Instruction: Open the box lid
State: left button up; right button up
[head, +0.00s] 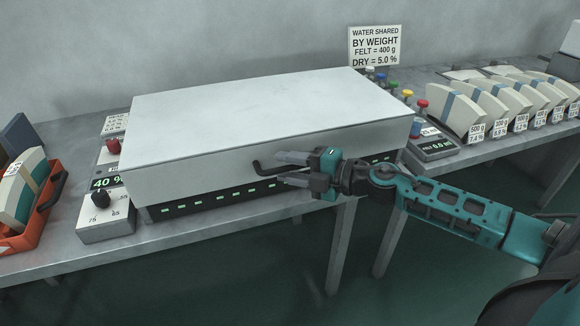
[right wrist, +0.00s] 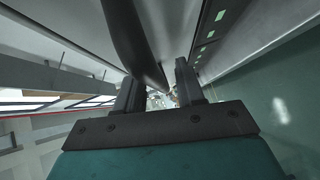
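In the right wrist view the dark handle (right wrist: 128,40) runs in toward the gap between the fingers (right wrist: 158,90). I cannot tell whether they touch it. My left gripper is not in view.
A control panel with a knob (head: 101,198) and a "40 %" display stands left of the box. An orange bin (head: 40,215) is at the far left. A scale panel (head: 435,148) and a row of labelled pale blocks (head: 490,108) stand on the right. Floor is clear in front.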

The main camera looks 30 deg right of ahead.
jog(key=shift+c, duration=0.2)
grip_shut()
jog(key=shift+r, duration=0.15)
dwell(0.3)
